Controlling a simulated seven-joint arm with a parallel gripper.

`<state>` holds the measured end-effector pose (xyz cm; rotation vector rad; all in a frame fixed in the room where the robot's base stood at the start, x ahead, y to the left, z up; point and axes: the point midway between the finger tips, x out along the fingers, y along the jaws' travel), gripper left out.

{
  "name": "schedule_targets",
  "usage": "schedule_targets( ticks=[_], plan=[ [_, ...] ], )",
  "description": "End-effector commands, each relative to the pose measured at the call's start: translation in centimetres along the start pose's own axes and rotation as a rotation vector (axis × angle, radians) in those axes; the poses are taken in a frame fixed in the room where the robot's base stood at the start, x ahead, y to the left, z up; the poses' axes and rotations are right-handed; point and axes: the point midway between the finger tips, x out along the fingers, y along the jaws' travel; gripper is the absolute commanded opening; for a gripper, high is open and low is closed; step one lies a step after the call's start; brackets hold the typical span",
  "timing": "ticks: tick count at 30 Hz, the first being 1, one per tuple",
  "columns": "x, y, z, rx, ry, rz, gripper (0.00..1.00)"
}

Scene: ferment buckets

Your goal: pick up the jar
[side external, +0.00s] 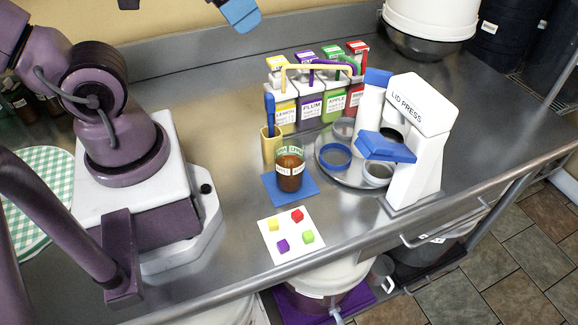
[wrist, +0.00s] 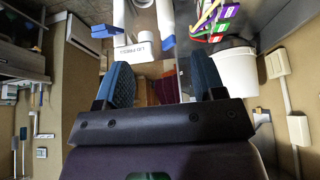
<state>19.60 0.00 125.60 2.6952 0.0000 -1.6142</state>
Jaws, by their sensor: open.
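The jar (side external: 290,172) is clear, with brown contents in its lower part and pale labels. It stands upright on a blue square mat (side external: 272,188) in the side view. I cannot make it out in the wrist view. My gripper (wrist: 160,75) shows in the wrist view with two blue-padded fingers spread wide and nothing between them.
A yellow holder (side external: 271,146) with a blue-handled tool stands just behind the jar. The white lid press (side external: 415,130) and a round tray with rings are at its right. A white card (side external: 291,250) with coloured cubes lies in front. Coloured cartons (side external: 312,106) stand behind.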

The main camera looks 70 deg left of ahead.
Motion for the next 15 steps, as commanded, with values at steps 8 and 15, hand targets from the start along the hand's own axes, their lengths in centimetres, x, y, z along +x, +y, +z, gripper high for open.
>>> schedule_targets(
  ticks=[8,15],
  plan=[
    [0.0,0.0,0.0,0.0,0.0,0.0,0.9],
    [1.4,-0.2,0.3,-0.008,-0.069,-0.008,0.9]
  ],
)
